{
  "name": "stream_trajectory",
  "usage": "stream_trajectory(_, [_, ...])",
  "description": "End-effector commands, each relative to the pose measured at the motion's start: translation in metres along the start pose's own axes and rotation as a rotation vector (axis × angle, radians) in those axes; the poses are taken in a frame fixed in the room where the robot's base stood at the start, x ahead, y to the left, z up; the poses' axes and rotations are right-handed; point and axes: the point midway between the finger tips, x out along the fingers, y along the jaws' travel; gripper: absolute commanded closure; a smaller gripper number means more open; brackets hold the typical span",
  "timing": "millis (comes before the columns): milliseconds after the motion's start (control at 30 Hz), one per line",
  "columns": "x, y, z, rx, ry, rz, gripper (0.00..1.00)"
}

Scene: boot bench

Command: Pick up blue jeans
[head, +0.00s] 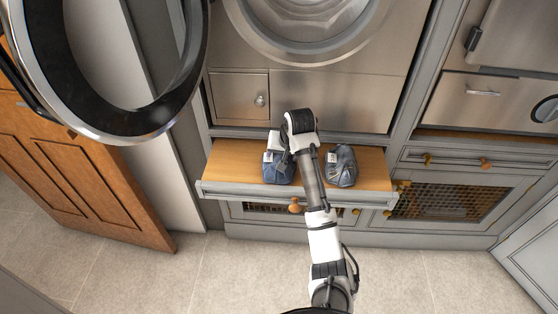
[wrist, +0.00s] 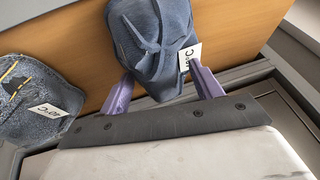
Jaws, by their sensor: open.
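Two folded garments with white tags lie on the wooden drawer board (head: 232,160). The left one is a dark blue bundle (head: 278,170), which fits the blue jeans. In the wrist view this smooth slate-blue bundle (wrist: 150,35) lies between the two purple fingers of my gripper (wrist: 162,75), which are open. I cannot tell whether the fingers touch it. The other garment (head: 341,166) is greyer. In the wrist view it looks like speckled denim with a yellow seam (wrist: 38,108), beside my gripper. In the head view my arm hides the fingers.
The drawer is pulled out, with a raised front edge (head: 290,192) and a round wooden knob (head: 295,206). A steel washer front (head: 335,100) rises behind it. A round open door (head: 105,60) hangs at upper left. Tiled floor (head: 210,270) is clear in front.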

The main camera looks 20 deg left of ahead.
Motion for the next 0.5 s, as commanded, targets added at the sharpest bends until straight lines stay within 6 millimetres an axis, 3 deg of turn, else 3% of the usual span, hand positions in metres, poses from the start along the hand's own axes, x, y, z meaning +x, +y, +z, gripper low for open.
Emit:
stream_trajectory(67, [-0.0001,-0.0001,0.0,0.0,0.0,0.0,0.38])
stream_trajectory(500, [-0.0005,-0.0003,-0.0001,-0.001,0.0,0.0,0.95])
